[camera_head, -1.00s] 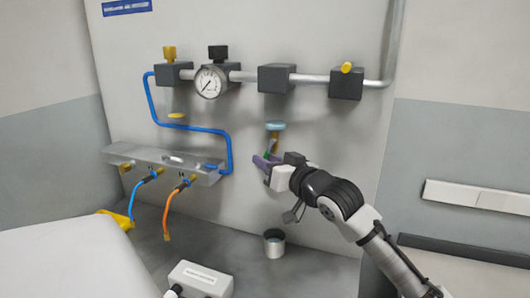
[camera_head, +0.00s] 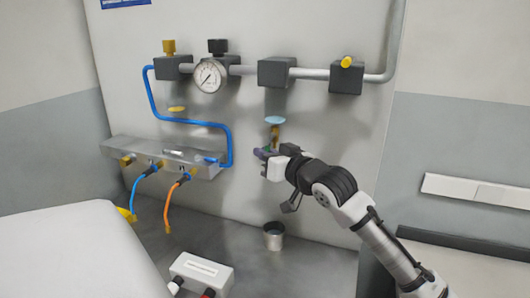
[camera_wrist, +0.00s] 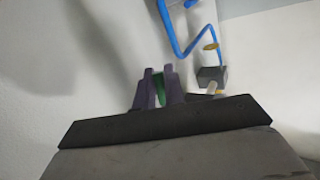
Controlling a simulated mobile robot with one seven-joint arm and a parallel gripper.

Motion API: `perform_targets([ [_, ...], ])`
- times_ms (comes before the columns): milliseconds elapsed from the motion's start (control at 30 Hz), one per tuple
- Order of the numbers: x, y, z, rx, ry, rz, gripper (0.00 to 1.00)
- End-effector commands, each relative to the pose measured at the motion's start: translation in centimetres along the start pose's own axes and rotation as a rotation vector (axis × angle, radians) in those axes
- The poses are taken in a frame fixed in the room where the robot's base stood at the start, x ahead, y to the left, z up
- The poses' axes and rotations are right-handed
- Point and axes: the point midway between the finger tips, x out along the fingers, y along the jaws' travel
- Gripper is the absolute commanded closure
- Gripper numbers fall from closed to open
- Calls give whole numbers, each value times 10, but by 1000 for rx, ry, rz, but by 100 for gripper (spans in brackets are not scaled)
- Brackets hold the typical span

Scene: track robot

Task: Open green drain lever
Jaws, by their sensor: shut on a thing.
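The drain valve (camera_head: 275,133) is a brass body under a light blue disc, on the wall panel below the pipe. Its green lever (camera_wrist: 160,88) shows as a narrow strip between my purple fingertips in the wrist view. My gripper (camera_wrist: 160,86) is shut on the lever, one finger on each side. In the head view my gripper (camera_head: 264,152) is just below the valve body, coming from the right. There the fingers hide most of the lever, so its exact angle is hard to tell.
A metal cup (camera_head: 273,237) stands on the counter below the valve. A pressure gauge (camera_head: 209,77) and dark blocks line the pipe above. A metal manifold (camera_head: 155,160) with blue and orange hoses is at left. A white box (camera_head: 201,273) stands in front.

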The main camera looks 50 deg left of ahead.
Motion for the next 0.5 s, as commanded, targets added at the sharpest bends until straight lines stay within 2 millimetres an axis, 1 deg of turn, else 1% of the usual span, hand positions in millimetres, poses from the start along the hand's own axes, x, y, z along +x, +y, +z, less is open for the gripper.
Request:
perform_targets([
  [33,-1,1,-3,-15,-26,6,100],
  [200,-5,3,-1,-60,-95,19,100],
  [500,-6,4,1,-71,-111,22,100],
])
